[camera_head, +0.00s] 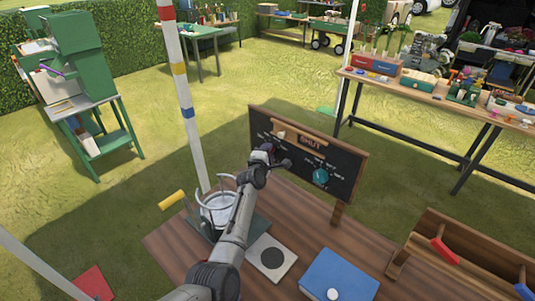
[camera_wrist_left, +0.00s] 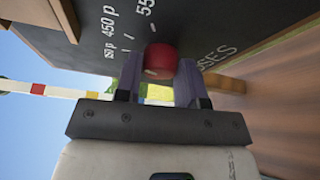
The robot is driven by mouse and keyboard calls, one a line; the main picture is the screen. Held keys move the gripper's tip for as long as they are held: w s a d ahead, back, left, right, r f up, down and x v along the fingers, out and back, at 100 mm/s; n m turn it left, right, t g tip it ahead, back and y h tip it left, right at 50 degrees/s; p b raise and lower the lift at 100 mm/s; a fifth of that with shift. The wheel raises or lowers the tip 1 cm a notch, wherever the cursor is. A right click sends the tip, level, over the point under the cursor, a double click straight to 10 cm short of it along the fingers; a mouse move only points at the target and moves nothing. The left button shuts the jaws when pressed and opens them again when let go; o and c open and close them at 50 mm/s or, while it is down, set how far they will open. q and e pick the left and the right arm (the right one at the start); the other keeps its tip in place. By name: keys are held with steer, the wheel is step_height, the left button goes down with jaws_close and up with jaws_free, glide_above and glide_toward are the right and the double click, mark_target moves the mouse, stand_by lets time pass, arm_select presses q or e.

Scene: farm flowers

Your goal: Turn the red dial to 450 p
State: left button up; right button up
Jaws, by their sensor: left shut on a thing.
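My left gripper (camera_head: 271,157) reaches up to the chalkboard sign (camera_head: 345,168) on the wooden table. In the left wrist view, its two fingers (camera_wrist_left: 158,84) stand on either side of the red dial (camera_wrist_left: 160,59), closed on it. The board appears sideways there, with "450 p" and part of a "55" marking beside the dial. I cannot tell clearly which mark the dial points to. In the head view the gripper mostly hides the dial. My right gripper is not in view.
A teal dial (camera_head: 320,176) is on the board's right half. On the table are a wire-framed white pot (camera_head: 217,209), a tile with a dark disc (camera_head: 286,247), a blue box (camera_head: 340,272) and a wooden crate (camera_head: 470,240). A striped pole (camera_head: 186,100) stands left of the board.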

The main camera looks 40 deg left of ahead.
arm_select(q)
steer(key=o, duration=0.8)
steer(key=shift+o, duration=0.5)
steer(key=f+p+v, duration=0.1)
steer(key=p+v, duration=0.2)
steer(key=v, duration=1)
steer(key=shift+s+r, duration=0.35)
steer(key=shift+r, duration=0.1)
steer(key=shift+d, duration=0.15)
